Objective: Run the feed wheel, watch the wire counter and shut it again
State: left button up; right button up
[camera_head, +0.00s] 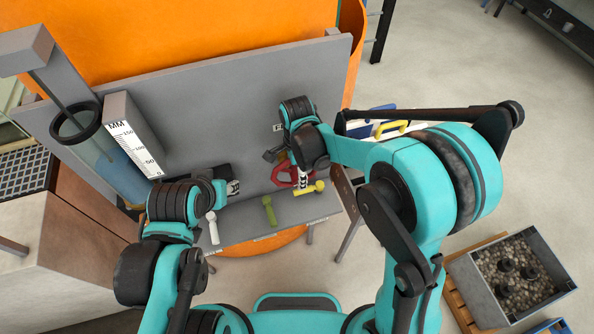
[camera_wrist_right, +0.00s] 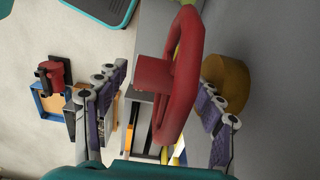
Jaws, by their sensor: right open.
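The red feed wheel (camera_head: 283,176) sits at the front of the grey panel, partly hidden behind my right gripper (camera_head: 290,164). In the right wrist view the wheel (camera_wrist_right: 181,82) and its red hub stand between the two open fingers of my right gripper (camera_wrist_right: 163,82). I see no clear grip on the rim. My left gripper (camera_head: 231,188) is by a dark box (camera_head: 213,173) on the shelf; its jaws are too small to judge. A white scale marked MM (camera_head: 135,149) stands beside a clear water cylinder (camera_head: 118,172). I cannot make out a wire counter for sure.
A brass-coloured round knob (camera_wrist_right: 226,82) is close to the right finger in the wrist view. A gravel-filled crate (camera_head: 512,275) stands on the floor at right.

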jog(key=shift+c, duration=0.4)
grip_shut()
jog(key=shift+f, duration=0.1)
